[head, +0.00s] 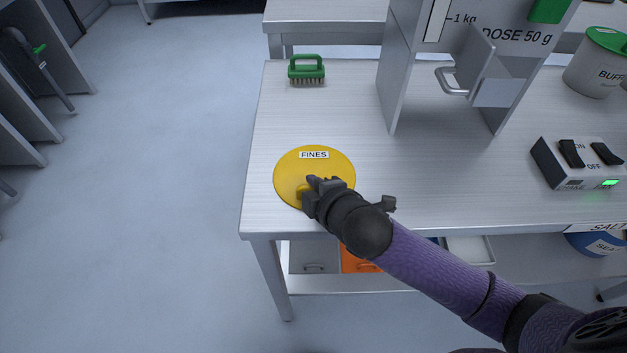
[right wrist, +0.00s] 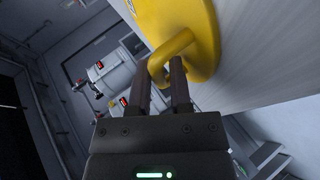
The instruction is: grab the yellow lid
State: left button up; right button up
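The yellow lid (head: 332,163), a round disc with a "FINES" label, lies flat near the front left corner of the metal table. My right gripper (head: 311,186) is at the lid's front part, over its handle. In the right wrist view the yellow handle (right wrist: 171,50) is a bent bar on the lid (right wrist: 203,32). The two fingers of my right gripper (right wrist: 160,75) stand apart on either side of the handle's near part, with a gap showing between them. Whether a finger touches the handle is hard to tell. My left gripper is not in view.
A green brush (head: 306,70) stands at the table's back left. The grey hopper (head: 396,75) stands behind and right, with a handled drawer. A switch box (head: 580,165) and a grey bucket (head: 592,75) are at the right. The table (head: 420,190) is clear between lid and switch box.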

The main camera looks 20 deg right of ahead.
jog(key=shift+w, duration=0.15)
grip_shut()
